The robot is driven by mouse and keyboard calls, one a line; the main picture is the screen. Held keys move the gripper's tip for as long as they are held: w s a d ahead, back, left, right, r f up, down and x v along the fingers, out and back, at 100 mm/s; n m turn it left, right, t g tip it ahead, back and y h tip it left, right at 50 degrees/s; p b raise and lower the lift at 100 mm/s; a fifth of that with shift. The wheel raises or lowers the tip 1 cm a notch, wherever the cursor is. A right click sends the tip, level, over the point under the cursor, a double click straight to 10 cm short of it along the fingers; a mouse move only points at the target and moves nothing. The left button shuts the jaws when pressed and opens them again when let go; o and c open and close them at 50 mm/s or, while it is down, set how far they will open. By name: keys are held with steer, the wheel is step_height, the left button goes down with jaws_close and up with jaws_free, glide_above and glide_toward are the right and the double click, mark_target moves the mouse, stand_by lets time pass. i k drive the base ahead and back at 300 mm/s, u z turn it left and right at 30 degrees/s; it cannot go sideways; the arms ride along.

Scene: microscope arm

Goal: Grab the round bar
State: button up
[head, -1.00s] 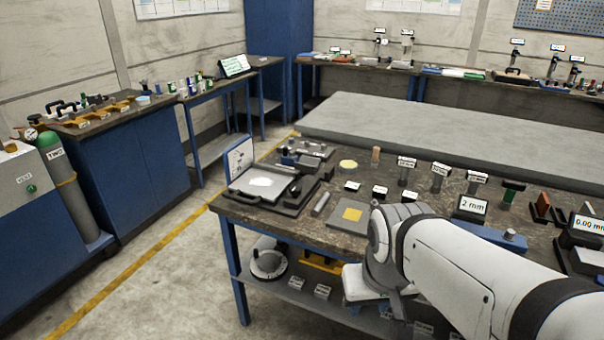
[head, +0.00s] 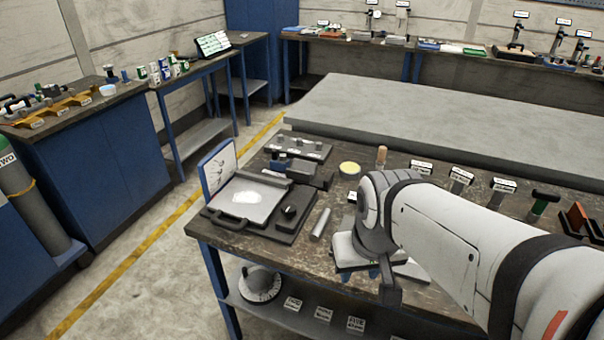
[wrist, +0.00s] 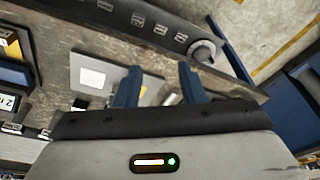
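The round bar (head: 320,223) is a short grey cylinder lying on the dark worktable, right of the grey tray case. In the wrist view a small pale grey piece (wrist: 172,99) shows between the fingers, low by the right one; it looks like the bar, mostly hidden. My gripper (wrist: 159,68) is open, its two blue fingers well apart with nothing held. In the head view it hangs over the table's front part, right of the bar, largely hidden by my arm.
The tray case (head: 253,200) with an upright panel stands left of the bar. A flat plate (wrist: 115,78) lies beside the fingers. A lower shelf (head: 300,311) holds a round device.

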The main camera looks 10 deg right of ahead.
mark_target(323, 218)
steer(key=z, duration=0.45)
steer(key=k, duration=1.15)
steer(key=u, duration=0.55)
steer(key=i, duration=1.5)
steer(key=u, duration=0.05)
